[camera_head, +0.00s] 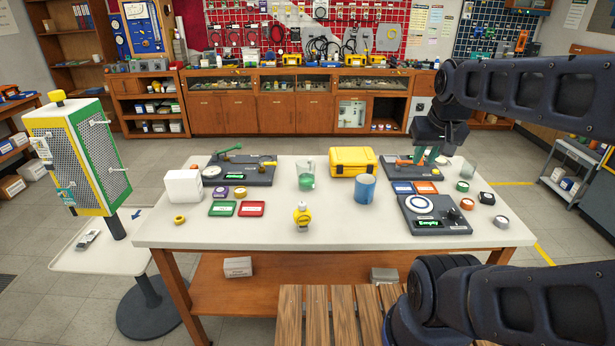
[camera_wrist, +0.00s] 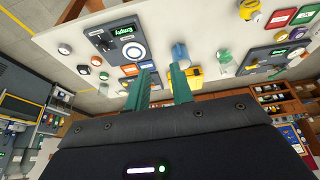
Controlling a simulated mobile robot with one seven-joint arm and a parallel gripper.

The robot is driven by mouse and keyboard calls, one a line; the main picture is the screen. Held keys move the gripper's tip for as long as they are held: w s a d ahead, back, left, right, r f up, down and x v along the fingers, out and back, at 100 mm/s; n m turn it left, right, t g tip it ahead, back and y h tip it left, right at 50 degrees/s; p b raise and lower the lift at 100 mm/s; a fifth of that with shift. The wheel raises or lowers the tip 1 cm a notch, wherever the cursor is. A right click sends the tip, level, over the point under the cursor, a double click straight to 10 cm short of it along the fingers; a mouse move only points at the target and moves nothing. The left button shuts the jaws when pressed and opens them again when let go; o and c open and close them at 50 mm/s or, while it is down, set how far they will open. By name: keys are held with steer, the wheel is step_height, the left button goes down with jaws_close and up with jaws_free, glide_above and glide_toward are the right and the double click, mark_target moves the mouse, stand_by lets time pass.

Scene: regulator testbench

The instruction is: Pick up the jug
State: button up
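The jug (camera_head: 306,175) is clear, with green liquid in its lower part. It stands upright near the middle of the white table, left of a yellow case (camera_head: 353,162). In the wrist view, which is turned upside down, the jug (camera_wrist: 224,57) is small, beyond and to the right of my fingers. My gripper (camera_head: 428,156) is over the table's right side, well apart from the jug. Its two green fingers (camera_wrist: 161,82) are spread with nothing held between them.
A device with a green tool (camera_head: 238,170) lies to the left. A dark device (camera_head: 434,214) is at front right. The front table strip (camera_head: 350,233) is mostly clear.

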steer(key=w+a+r+n+g, duration=0.1)
steer(key=w+a+n, duration=0.35)
steer(key=w, duration=0.85)
steer(key=n+g+y, duration=0.4)
steer(key=n, duration=0.9)
glide_above(312, 165)
steer(key=w+d, duration=0.4)
steer(key=d, duration=0.1)
step_height(312, 165, down, 21)
steer(key=shift+w+a+r+x, duration=0.1)
steer(key=shift+w+a+x, duration=0.1)
steer(key=shift+x, duration=1.65)
steer(key=shift+w+a+r+x, duration=0.1)
steer(key=shift+a+x, duration=0.1)
steer(key=shift+x, duration=1.6)
steer(key=shift+w+a+x, duration=0.15)
steer(key=shift+a+x, duration=0.05)
steer(key=shift+x, duration=1.65)
steer(key=shift+y, duration=0.3)
steer(key=shift+c, duration=0.4)
jaws_close()
